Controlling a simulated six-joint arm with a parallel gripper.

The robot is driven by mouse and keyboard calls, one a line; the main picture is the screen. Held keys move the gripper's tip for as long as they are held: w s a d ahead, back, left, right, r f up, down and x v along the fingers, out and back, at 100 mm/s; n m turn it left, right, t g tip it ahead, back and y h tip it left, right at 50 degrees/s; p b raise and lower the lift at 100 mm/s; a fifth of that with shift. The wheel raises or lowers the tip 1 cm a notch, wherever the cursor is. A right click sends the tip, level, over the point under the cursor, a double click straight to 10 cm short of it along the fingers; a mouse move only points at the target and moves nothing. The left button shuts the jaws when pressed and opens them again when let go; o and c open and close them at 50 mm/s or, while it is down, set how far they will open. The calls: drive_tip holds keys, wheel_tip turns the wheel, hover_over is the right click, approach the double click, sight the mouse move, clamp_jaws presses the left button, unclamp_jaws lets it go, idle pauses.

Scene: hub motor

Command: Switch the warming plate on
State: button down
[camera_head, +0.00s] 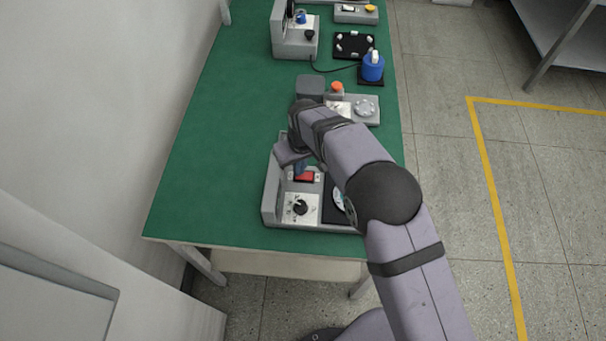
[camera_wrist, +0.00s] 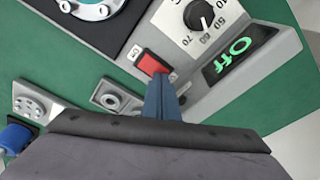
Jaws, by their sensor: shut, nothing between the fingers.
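The warming plate unit is a grey box (camera_head: 268,206) at the near end of the green bench. It has a red rocker switch (camera_head: 304,176), a black dial (camera_head: 300,207) and a dark plate area, partly hidden by my arm. In the wrist view the red switch (camera_wrist: 153,64) lies beside the dial (camera_wrist: 199,15), and a display (camera_wrist: 240,46) reads "Off" in green. My gripper (camera_wrist: 161,82) is shut and empty. Its blue fingertips are right at the edge of the red switch; I cannot tell whether they touch it.
Beyond the unit on the green bench (camera_head: 200,150) stand a grey device with an orange button (camera_head: 337,87), a blue cylinder (camera_head: 373,68), a black plate (camera_head: 354,45) and another grey machine (camera_head: 294,40). The bench's left side is clear.

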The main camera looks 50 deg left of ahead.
drive_tip(key=shift+f, duration=0.25)
wheel_tip(320, 180, up, 7)
drive_tip(key=p, duration=0.3)
drive_tip(key=shift+p, duration=0.35)
idle(0.5)
idle(0.4)
drive_tip(key=w+d+r+m, duration=0.25)
drive_tip(key=w+d, duration=0.25)
drive_tip(key=d, duration=0.4)
drive_tip(key=w+d+r+m+h, duration=0.1)
drive_tip(key=w+d+r+m, duration=0.15)
drive_tip(key=w+d, duration=0.45)
drive_tip(key=w+d+r+m, duration=0.2)
drive_tip(key=w+d+r, duration=0.2)
drive_tip(key=d, duration=0.8)
drive_tip(key=s+d+r+m, duration=0.1)
drive_tip(key=s+d+m, duration=0.1)
drive_tip(key=d, duration=0.6)
drive_tip(key=s+d+r+m, duration=0.1)
drive_tip(key=s+d+m, duration=0.1)
drive_tip(key=d, duration=0.6)
drive_tip(key=s+d+f+m, duration=0.1)
drive_tip(key=s+d+m, duration=0.3)
drive_tip(key=s+d, duration=0.6)
drive_tip(key=shift+d+h, duration=0.4)
drive_tip(key=shift+d, duration=0.15)
